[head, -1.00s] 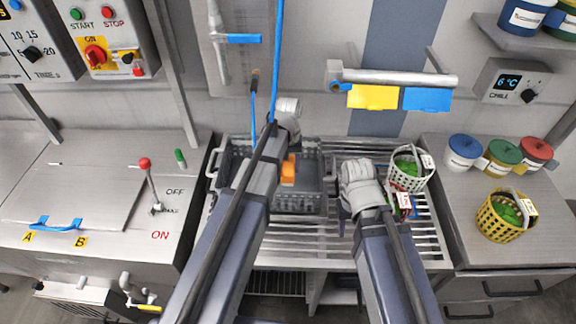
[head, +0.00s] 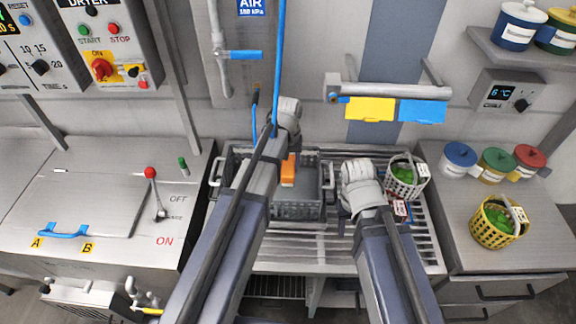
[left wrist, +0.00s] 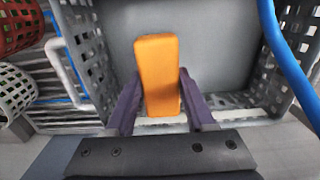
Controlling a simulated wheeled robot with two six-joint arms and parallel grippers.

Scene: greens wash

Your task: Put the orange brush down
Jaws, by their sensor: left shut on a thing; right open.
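The orange brush (head: 287,171) is in my left gripper, over the grey mesh crate (head: 298,210) on the slatted rack. In the left wrist view, the purple fingers of my left gripper (left wrist: 159,78) are shut on either side of the orange brush (left wrist: 158,60), with the crate's grey floor (left wrist: 210,45) behind it. I cannot tell whether the brush touches that floor. In the head view my left arm hides part of the crate. My right gripper (head: 346,207) is open, left of the white basket (head: 407,184); its fingers are mostly hidden.
The white basket with greens stands on the rack (head: 310,245). A yellow basket (head: 492,228) and lidded jars (head: 497,165) stand on the right counter. A blue hose (head: 279,60) hangs by my left wrist. A red-knobbed lever (head: 151,173) stands on the left machine.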

